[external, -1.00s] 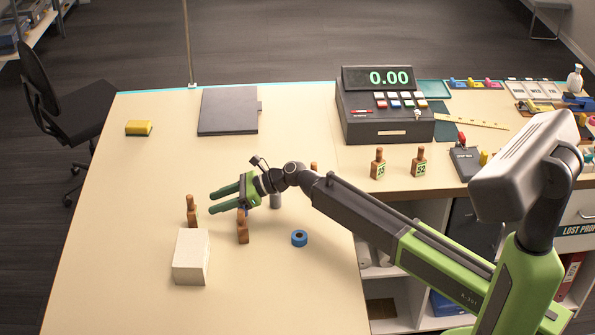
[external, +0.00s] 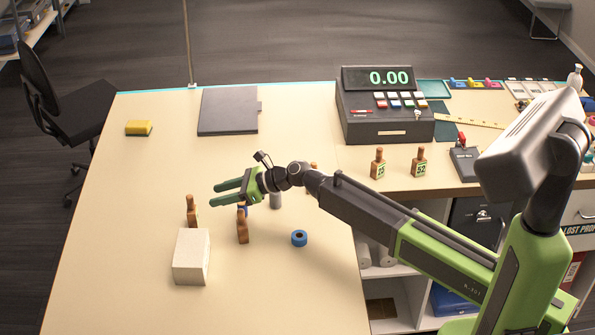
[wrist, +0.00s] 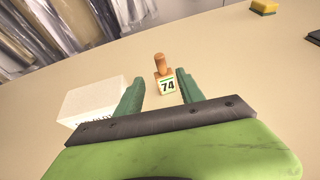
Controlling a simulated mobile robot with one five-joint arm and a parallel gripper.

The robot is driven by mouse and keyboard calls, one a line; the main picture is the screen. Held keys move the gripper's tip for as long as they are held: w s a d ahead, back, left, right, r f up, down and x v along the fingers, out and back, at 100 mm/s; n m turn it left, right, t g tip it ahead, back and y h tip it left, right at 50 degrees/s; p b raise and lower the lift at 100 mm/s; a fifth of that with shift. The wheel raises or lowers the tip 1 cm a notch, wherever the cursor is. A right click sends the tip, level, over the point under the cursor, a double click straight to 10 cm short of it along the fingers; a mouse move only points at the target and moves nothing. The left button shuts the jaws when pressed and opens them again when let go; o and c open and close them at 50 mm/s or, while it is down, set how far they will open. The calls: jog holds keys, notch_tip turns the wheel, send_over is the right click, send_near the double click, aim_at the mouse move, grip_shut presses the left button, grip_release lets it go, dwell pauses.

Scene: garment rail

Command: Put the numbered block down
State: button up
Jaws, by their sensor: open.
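My gripper (external: 228,193) is open and empty over the left part of the counter, its fingers pointing left. In the wrist view, a numbered block (wrist: 167,84) with a wooden knob and a label reading 74 stands upright ahead, in the gap between the open fingertips (wrist: 161,90). In the external view, a wooden-handled block (external: 192,212) stands upright left of the fingertips; it appears to be the same one, though its number cannot be read there. Another wooden piece (external: 242,228) stands just below the gripper in the picture.
A white box (external: 191,258) stands close to the blocks. A blue tape roll (external: 299,238) lies to the right. Blocks 25 (external: 378,165) and 52 (external: 419,163) stand before the cash register (external: 385,120). A yellow sponge (external: 139,128) and dark flat case (external: 228,112) lie farther back.

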aim_at(191, 209)
jog(key=b+x, duration=0.1)
jog(key=x, duration=0.4)
jog(key=shift+a+f, duration=0.1)
jog(key=shift+a, duration=0.25)
jog(key=b+x, duration=0.2)
jog(key=x, duration=0.3)
jog(key=shift+w, duration=0.2)
jog(key=shift+c, duration=0.7)
grip_shut()
